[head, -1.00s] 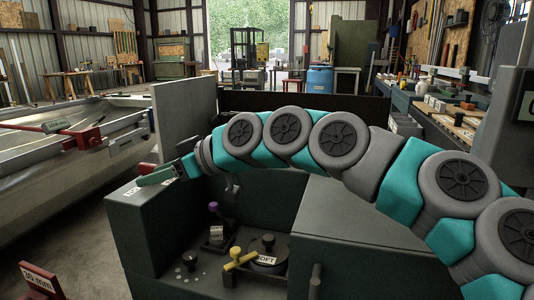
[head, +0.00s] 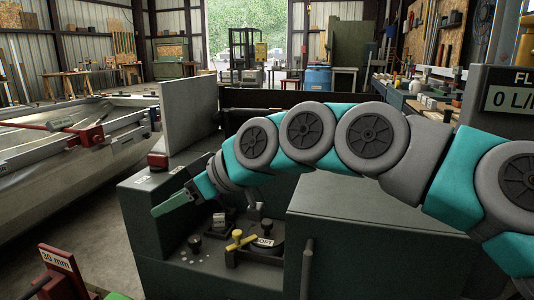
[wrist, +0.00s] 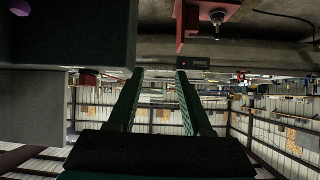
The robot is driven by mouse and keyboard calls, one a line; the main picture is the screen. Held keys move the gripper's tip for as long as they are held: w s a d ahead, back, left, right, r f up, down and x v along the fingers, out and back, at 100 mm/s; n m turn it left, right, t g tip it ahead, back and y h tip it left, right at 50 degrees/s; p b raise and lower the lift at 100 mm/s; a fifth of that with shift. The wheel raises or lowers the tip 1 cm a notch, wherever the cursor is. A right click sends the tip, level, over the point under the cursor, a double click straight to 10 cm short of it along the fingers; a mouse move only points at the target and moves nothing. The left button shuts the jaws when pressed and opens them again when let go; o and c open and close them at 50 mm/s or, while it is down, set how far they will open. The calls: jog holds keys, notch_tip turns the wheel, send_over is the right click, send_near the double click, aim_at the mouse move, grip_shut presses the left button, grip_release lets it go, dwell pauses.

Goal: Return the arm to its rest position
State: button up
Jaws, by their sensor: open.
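My arm reaches across the head view from the right edge, in grey and teal links with round dark caps. Its end carries my gripper (head: 172,204), pointing left and slightly down in front of the dark green console. One green finger shows clearly there; the other is hard to make out. In the wrist view both fingers of my gripper (wrist: 158,88) stand apart, with nothing held between them. The gripper appears free of the console, though the exact gap cannot be told.
A grey upright panel (head: 188,115) stands behind. A red "30 mm" stand (head: 60,268) is front left. Floor shows between.

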jog(key=s+d+f+m+g+h, duration=0.2)
jog(key=s+d+f+m+h, duration=0.3)
jog(key=s+d+f, duration=0.7)
jog(key=s+d+f+m+g+h, duration=0.3)
jog(key=s+d+f+m+h, duration=0.3)
jog(key=d, duration=1.3)
jog(key=s+f+m, duration=0.3)
jog(key=s+f, duration=0.4)
jog(key=shift+d+f, duration=0.15)
jog(key=shift+d, duration=0.2)
